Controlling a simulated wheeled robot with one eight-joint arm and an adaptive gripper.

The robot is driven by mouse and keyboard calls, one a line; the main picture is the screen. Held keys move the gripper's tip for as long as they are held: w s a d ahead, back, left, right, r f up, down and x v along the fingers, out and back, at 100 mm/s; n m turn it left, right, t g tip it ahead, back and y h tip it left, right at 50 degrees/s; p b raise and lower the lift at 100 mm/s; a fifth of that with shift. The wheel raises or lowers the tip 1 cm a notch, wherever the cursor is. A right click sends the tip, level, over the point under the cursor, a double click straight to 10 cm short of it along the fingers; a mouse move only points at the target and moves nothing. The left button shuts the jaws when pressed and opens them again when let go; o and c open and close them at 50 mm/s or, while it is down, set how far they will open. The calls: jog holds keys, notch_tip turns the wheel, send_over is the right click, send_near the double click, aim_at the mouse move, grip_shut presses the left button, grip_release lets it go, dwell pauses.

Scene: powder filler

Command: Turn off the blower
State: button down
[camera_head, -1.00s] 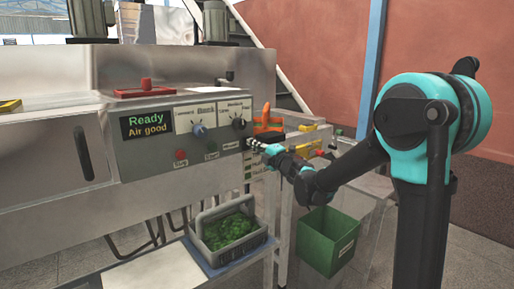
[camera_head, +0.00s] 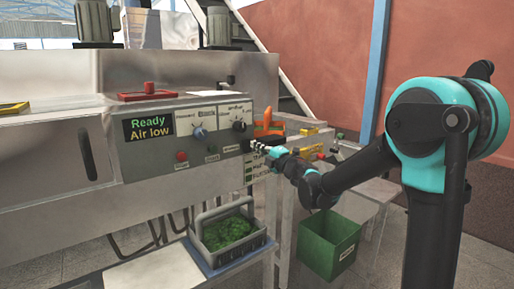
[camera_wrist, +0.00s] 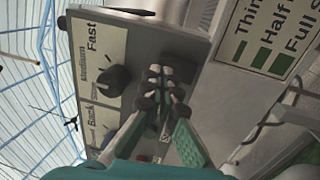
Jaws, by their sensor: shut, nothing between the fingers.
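The control panel (camera_head: 190,135) is a grey box on the machine front. My gripper (camera_head: 258,146) is shut and empty at the panel's lower right end. In the wrist view its fingertips (camera_wrist: 163,85) are close to the panel face, beside the black knob (camera_wrist: 113,80). They hide what lies behind them; I cannot tell whether they touch. No readable blower label shows.
A grey basket (camera_head: 235,235) of green pieces stands on a low shelf below the panel. A green bin (camera_head: 328,245) is on the floor at right. An orange object (camera_head: 268,124) and a fill-level sign (camera_wrist: 268,35) are right of the panel.

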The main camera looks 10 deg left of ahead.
jog(key=s+d+r, duration=0.1)
jog(key=s+d, duration=0.6)
jog(key=d, duration=0.1)
jog(key=shift+r, duration=0.25)
jog(key=shift+d, duration=0.2)
